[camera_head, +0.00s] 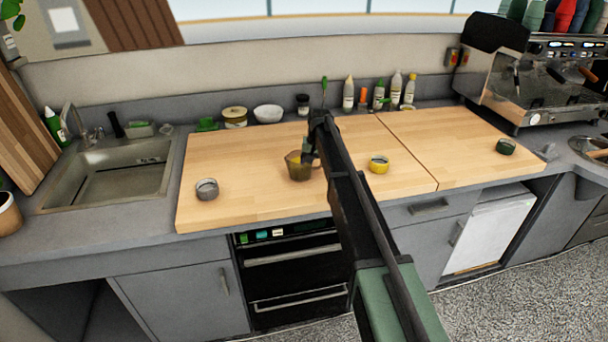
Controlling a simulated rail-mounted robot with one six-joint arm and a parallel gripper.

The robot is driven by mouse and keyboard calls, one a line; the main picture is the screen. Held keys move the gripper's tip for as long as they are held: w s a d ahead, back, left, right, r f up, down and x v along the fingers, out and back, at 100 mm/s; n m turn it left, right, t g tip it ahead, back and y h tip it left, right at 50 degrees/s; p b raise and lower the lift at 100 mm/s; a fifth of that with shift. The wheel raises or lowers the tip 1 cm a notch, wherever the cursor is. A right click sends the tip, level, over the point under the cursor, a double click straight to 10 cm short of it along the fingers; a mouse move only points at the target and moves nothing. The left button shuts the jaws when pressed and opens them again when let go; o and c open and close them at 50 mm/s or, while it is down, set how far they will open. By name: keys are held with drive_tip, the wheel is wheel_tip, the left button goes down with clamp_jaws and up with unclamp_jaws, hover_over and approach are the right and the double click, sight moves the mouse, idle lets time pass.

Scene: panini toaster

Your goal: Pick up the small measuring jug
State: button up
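The small measuring jug (296,169) is a brownish see-through jug with something yellow showing inside. It looks upright on the light wooden worktop, left of my arm. My arm reaches in from the lower right and crosses in front of the worktop. My gripper (309,152) points down at the jug's right side, close to its rim. It overlaps the jug in this view, so I cannot tell if they touch. The fingers are small and dark, and their opening does not show.
A grey round container (207,189) stands left of the jug, a yellow one (379,164) right of it. A dark green one (505,147) is farther right. Several bottles, a white bowl (268,113) and a tin (235,117) line the back. A sink (105,185) is left, an espresso machine (540,85) right.

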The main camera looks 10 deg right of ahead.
drive_tip(key=shift+r, duration=0.1)
drive_tip(key=c, duration=1.2)
drive_tip(key=shift+r, duration=0.2)
wheel_tip(320, 180, up, 20)
drive_tip(key=p, duration=2)
drive_tip(key=shift+f, duration=0.2)
drive_tip(key=o, duration=0.5)
drive_tip(key=c, duration=0.5)
